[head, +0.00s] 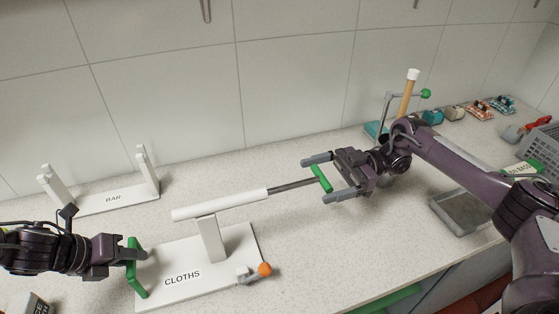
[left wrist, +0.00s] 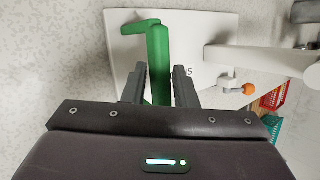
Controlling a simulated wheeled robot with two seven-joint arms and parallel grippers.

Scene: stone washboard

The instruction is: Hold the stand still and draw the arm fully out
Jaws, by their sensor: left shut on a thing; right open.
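The white stand (head: 235,240), labelled CLOTHS, sits on the counter with a post holding a white tube (head: 222,204). A thin grey rod (head: 293,185) reaches out of the tube's right end and carries a green crosspiece (head: 321,178). The stand's green handle (head: 132,268) is at its left edge and also shows in the left wrist view (left wrist: 158,62). My left gripper (head: 126,252) is shut on this handle. My right gripper (head: 330,178) is open, with its fingers on either side of the green crosspiece; contact cannot be told.
A stand labelled BAR (head: 115,198) with two uprights is at the back left. An orange knob (head: 265,269) is at the CLOTHS stand's front right. A grey tray (head: 462,212) lies at right, and small items line the wall. The counter between is clear.

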